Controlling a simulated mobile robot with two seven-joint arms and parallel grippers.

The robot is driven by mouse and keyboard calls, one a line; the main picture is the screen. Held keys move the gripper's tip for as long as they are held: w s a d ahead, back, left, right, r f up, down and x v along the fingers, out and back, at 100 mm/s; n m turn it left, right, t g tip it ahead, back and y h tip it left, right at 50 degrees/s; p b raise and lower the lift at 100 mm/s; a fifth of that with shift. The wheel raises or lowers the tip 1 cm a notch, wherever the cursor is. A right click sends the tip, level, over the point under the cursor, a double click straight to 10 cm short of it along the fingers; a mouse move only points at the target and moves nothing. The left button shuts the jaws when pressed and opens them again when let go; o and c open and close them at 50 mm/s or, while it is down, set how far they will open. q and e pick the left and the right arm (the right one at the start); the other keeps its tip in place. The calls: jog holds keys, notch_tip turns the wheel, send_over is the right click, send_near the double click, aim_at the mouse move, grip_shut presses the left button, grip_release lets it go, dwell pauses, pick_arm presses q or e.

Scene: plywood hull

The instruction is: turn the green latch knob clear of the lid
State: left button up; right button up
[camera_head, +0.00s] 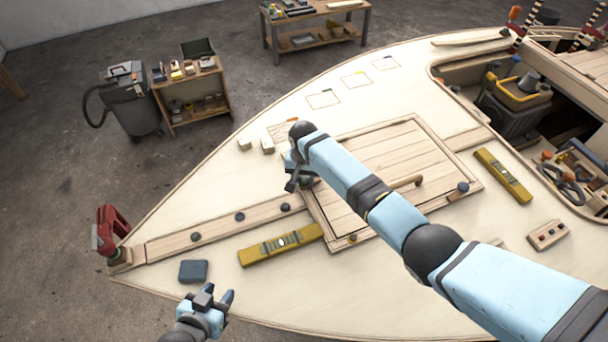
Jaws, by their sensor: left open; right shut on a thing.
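The plywood lid (390,160) lies flat and closed in its frame on the hull deck, with a wooden handle (405,182) across it. My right arm reaches over the lid from the lower right. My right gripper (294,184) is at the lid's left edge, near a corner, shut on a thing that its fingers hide. I take this to be the green latch knob; no green shows. A dark blue knob (462,187) stands at the right corner, and a yellow knob (351,238) at the near corner. My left gripper (217,294) is open and empty at the lower left.
A yellow level (281,244) lies left of the lid, another level (502,175) to its right. A dark blue block (193,271) lies near my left gripper. A red clamp (108,232) stands at the bow tip. An open well (515,95) with tools is at the right.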

aim_at(304, 179)
pick_arm(q)
jog(key=shift+r+p, duration=0.55)
jog(key=shift+r, duration=0.15)
pick_arm(e)
jog(key=n, duration=0.2)
jog(key=shift+r+n, duration=0.1)
jog(key=shift+n, duration=0.2)
pick_arm(q)
jog(key=shift+a+r, duration=0.2)
jog(key=shift+r, duration=0.05)
pick_arm(e)
jog(key=shift+n, duration=0.9)
pick_arm(q)
jog(key=shift+a+r+p, duration=0.1)
jog(key=shift+r+p, duration=0.25)
jog(key=shift+p, duration=0.4)
pick_arm(e)
jog(key=n, duration=0.4)
jog(key=shift+n, duration=0.3)
pick_arm(q)
jog(key=shift+r, duration=0.25)
pick_arm(e)
jog(key=n, duration=0.4)
jog(key=shift+n, duration=0.3)
pick_arm(q)
jog(key=shift+p, duration=0.3)
pick_arm(e)
jog(key=n, duration=0.4)
jog(key=shift+n, duration=0.4)
jog(key=o, duration=0.9)
